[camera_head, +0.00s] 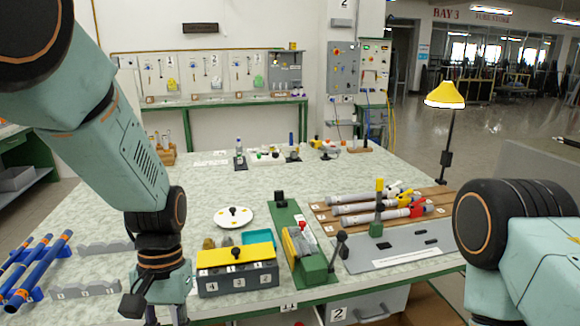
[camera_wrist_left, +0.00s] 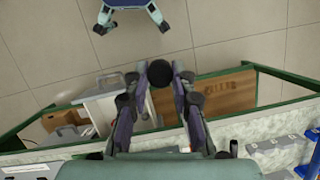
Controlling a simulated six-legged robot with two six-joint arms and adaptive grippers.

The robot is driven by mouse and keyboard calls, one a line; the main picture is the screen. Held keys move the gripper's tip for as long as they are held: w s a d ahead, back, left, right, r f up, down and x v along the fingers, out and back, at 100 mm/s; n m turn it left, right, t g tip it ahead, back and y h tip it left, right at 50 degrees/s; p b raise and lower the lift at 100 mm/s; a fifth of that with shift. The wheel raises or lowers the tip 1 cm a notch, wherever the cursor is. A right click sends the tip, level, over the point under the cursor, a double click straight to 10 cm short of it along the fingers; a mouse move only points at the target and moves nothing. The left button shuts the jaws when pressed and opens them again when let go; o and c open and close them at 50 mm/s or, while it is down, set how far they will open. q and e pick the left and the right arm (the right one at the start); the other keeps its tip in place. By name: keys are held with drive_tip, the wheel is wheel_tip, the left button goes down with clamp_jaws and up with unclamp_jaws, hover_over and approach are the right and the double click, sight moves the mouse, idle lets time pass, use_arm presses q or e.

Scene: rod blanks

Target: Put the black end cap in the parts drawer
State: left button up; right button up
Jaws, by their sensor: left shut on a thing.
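My left gripper (camera_wrist_left: 158,80) hangs over the table's front edge in the left wrist view. Its two fingers are shut on the black end cap (camera_wrist_left: 158,71), which shows as a dark round shape between the fingertips. In the head view only my left wrist shows at the lower left; the fingers and cap are out of frame. A grey drawer (camera_wrist_left: 103,108) under the table stands pulled out, left of the gripper in the wrist view. A grey drawer front with a handle and a "2" label also shows in the head view (camera_head: 362,304). My right gripper is out of view.
A grey block with a yellow top (camera_head: 236,257), a green fixture (camera_head: 298,238) and a grey plate (camera_head: 395,250) stand along the table front. Blue rods (camera_head: 40,265) lie at left, grey rods (camera_head: 375,207) at right. A brown panel (camera_wrist_left: 228,95) shows below the table edge.

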use_arm(q)
drive_tip(key=w+b+x, duration=0.1)
drive_tip(key=b+x, duration=0.4)
drive_tip(key=x, duration=0.5)
drive_tip(key=shift+d+f+b, duration=0.35)
drive_tip(key=shift+d+f, duration=0.1)
drive_tip(key=shift+w, duration=0.1)
